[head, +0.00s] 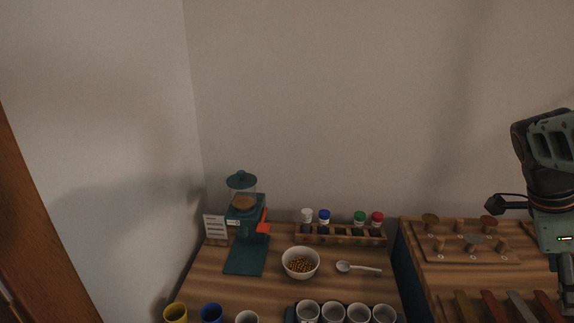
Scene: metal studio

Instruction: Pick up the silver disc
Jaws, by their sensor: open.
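A small flat grey disc, which looks like the silver disc (475,239), lies on the pegged wooden board (455,258) at the right of the head view. Short wooden pegs stand close around it. Part of my arm hangs down along the right edge of the view, to the right of the disc and apart from it in the picture. I cannot make out the fingertips of my gripper in this view.
A brown-gold disc (430,218) and a dark red disc (488,222) sit at the board's back. Coloured bars (492,306) lie in front. Left are a white bowl (300,274), spoon (345,267), jar rack (340,240), green grinder (243,230) and several cups (333,313).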

